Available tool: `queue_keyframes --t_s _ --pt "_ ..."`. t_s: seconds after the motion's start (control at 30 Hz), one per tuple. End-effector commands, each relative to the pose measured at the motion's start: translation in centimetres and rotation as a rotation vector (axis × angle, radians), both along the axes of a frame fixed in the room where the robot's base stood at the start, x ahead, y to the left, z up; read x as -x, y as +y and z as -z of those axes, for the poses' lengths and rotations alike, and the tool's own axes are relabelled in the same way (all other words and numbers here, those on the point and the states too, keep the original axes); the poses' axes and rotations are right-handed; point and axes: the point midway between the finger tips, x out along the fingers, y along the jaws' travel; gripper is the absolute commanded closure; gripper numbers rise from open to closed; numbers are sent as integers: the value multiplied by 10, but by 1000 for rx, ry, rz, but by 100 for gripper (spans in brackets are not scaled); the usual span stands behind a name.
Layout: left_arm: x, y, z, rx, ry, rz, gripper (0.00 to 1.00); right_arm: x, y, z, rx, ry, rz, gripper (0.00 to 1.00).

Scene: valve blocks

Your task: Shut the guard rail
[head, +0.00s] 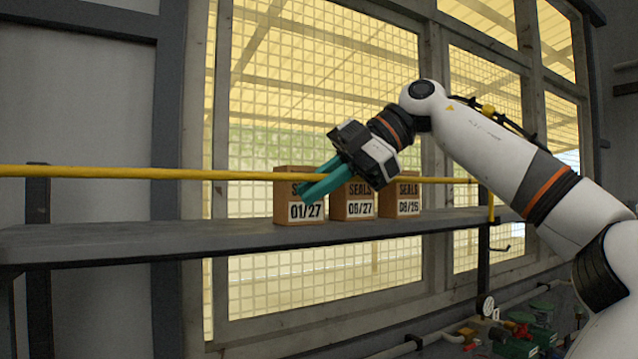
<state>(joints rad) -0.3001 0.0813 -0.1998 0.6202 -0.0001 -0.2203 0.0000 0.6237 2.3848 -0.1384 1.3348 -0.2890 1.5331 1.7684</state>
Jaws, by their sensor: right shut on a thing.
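The guard rail (130,172) is a long thin yellow bar running nearly level across the view, in front of the shelf. Its right end (462,180) is close to a dark post with a yellow bracket (491,207); I cannot tell whether they touch. My right gripper (312,188) comes in from the right, its teal fingers closed on the rail in front of the boxes. The fingers and wrist hide part of the rail. My left gripper is out of view.
Three brown SEALS boxes stand on the grey shelf (120,238): 01/27 (287,209), 05/27 (352,209) and 08/26 (409,207). A meshed window (300,100) is behind. Pipes and green valve blocks (515,347) are at lower right. The shelf's left part is bare.

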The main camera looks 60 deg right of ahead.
Motion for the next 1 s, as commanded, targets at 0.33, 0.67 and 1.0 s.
queue_keyframes --t_s 0.33,0.67,1.0 --pt "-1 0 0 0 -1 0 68 0 0 1 1 1 0 67" --pt "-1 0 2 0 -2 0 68 9 -7 -9 0 -2 3 67" --pt "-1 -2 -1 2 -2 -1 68 56 -34 -50 0 -1 4 67"
